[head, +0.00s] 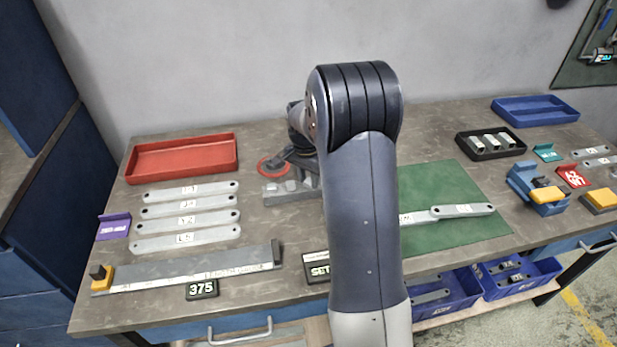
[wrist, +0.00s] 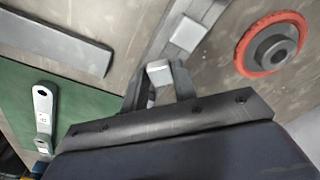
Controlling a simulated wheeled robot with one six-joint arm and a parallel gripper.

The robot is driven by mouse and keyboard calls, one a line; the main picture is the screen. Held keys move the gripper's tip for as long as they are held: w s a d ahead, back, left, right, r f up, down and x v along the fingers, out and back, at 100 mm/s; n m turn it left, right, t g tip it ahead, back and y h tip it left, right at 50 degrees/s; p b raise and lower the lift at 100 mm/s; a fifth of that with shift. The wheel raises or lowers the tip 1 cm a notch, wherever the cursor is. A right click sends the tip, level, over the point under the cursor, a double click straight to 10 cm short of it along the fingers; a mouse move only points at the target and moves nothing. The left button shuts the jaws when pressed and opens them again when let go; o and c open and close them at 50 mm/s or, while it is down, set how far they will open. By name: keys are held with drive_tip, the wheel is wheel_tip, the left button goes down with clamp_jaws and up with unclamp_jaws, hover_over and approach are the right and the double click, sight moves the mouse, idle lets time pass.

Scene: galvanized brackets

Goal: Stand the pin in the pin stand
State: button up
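My gripper (wrist: 158,82) points down over the back middle of the bench. In the head view my own arm hides most of it. In the wrist view its two dark fingers stand on either side of a small pale grey square-ended piece (wrist: 158,70). I cannot tell whether this is the pin, or whether the fingers touch it. A round piece with an orange-red rim and grey centre (wrist: 273,46) lies apart from the fingers, at upper right; the head view shows it left of my arm (head: 271,165). I cannot tell whether it is the pin stand.
A grey stepped block (head: 285,194) lies by my gripper; its strip with raised blocks (wrist: 187,34) shows in the wrist view. A red tray (head: 181,174), several flat labelled bars (head: 186,235) and a long steel rule (head: 190,278) are left. A green mat (head: 455,235) lies right.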

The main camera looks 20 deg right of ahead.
drive_tip(key=o, duration=0.4)
drive_tip(key=r, duration=0.7)
drive_tip(key=a+r, duration=0.1)
drive_tip(key=r, duration=0.2)
drive_tip(key=shift+s+r+b, duration=0.25)
drive_tip(key=shift+r+b, duration=0.05)
drive_tip(key=shift+r, duration=0.1)
drive_tip(key=shift+f, duration=0.15)
drive_tip(key=f, duration=0.6)
drive_tip(key=d+f, duration=0.1)
drive_tip(key=f, duration=0.3)
drive_tip(key=shift+w+f+p, duration=0.1)
drive_tip(key=shift+w+p, duration=0.15)
drive_tip(key=shift+p, duration=0.05)
drive_tip(key=shift+r+p, duration=0.25)
drive_tip(key=shift+p, duration=0.05)
drive_tip(key=shift+f, duration=0.1)
